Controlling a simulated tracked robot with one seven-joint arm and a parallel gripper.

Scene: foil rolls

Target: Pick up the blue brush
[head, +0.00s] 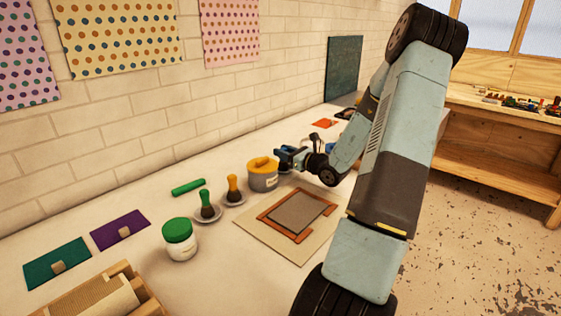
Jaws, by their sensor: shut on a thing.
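My gripper (288,155) reaches left over the table, just right of and above the jar with the yellow lid. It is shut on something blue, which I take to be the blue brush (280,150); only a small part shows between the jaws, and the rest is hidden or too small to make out.
The yellow-lidded jar (263,178) stands close below my gripper. A framed screen on a board (255,236) lies in front. A green-lidded jar (180,240), a green roll (188,187) and purple (110,232) and teal (50,268) sheets lie left. A brick wall stands behind.

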